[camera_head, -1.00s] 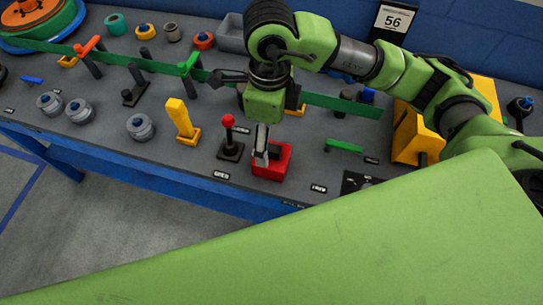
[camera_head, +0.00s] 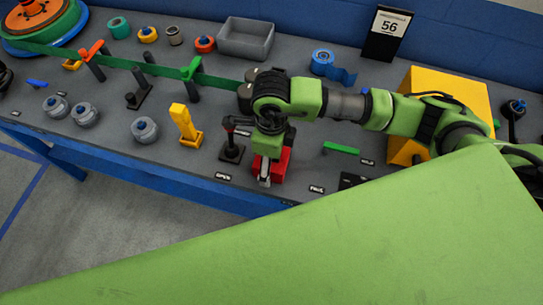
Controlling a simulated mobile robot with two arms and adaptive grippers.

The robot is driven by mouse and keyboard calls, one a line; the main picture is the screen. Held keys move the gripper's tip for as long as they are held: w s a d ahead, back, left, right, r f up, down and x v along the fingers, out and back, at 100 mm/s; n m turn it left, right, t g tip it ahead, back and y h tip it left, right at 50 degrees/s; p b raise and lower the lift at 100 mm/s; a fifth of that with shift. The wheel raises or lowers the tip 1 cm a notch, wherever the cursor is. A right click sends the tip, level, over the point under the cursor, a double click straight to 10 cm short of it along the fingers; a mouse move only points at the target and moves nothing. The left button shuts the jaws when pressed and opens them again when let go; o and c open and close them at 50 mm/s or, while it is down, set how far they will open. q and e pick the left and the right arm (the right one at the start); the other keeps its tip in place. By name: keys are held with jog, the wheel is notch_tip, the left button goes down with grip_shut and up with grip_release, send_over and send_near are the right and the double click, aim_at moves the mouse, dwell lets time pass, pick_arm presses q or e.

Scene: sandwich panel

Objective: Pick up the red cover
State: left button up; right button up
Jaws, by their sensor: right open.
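The red cover (camera_head: 287,163) is a small box on the grey table top near its front edge. My right gripper (camera_head: 265,181) points down in front of it and hides its left and middle part. The gripper's jaws are open, with nothing seen between them. I cannot tell whether a finger touches the cover. My left gripper is not in view.
A black lever base (camera_head: 231,154) stands just left of the gripper. A yellow lever (camera_head: 184,122) stands further left. A green bar (camera_head: 341,148) and a yellow box (camera_head: 440,90) are to the right. A grey tray (camera_head: 245,40) sits behind.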

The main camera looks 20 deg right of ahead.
jog(key=shift+c, duration=0.4)
jog(key=c, duration=1.2)
jog(key=shift+o, duration=0.2)
jog(key=shift+r, duration=0.1)
jog(key=shift+r, duration=0.5)
jog(key=s+a+r+b, duration=0.4)
jog(key=s+a+r, duration=0.5)
jog(key=r, duration=0.3)
jog(key=shift+s+a, duration=0.35)
jog(key=shift+s, duration=0.25)
jog(key=shift+f, duration=0.1)
